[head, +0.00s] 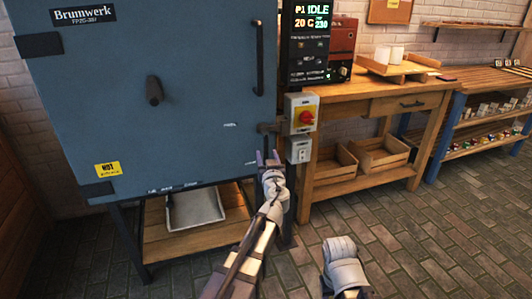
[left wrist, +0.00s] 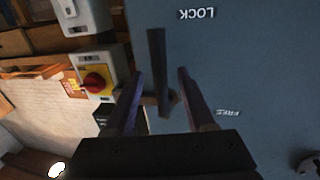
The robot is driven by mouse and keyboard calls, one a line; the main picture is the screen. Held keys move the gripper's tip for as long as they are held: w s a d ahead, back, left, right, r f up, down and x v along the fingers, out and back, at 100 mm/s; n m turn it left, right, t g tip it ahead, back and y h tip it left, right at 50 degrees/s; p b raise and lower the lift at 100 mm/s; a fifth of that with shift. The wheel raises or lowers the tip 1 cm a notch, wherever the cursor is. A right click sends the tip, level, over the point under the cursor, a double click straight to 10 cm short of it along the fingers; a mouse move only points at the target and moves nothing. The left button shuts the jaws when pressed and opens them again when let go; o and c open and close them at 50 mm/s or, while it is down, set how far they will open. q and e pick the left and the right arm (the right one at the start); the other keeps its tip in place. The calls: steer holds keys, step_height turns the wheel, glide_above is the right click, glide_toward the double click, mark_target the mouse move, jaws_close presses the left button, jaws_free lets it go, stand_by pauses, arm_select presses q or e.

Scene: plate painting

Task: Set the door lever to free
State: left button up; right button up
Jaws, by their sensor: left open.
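The door lever (left wrist: 157,62) is a dark bar on the blue kiln door (left wrist: 255,75). In the left wrist view it stands between my left gripper's fingers (left wrist: 160,75), with no clear contact on either side. The word LOCK (left wrist: 197,14) is beyond its far end, to the right. The word FREE (left wrist: 234,112) is right of the fingers. In the head view the lever (head: 267,128) is a small dark piece at the door's right edge. My left gripper (head: 267,156) is open just below it.
A switch box (head: 302,114) with a red knob and a grey socket box (head: 299,150) are close to the right of the lever. A wooden bench (head: 370,106) stands further right. A long handle (head: 259,58) is above. The brick floor in front is clear.

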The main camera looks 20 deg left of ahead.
arm_select(q)
steer(key=x, duration=0.3)
steer(key=shift+s+d, duration=0.1)
steer(key=shift+c, duration=0.3)
jaws_close()
stand_by(1.0)
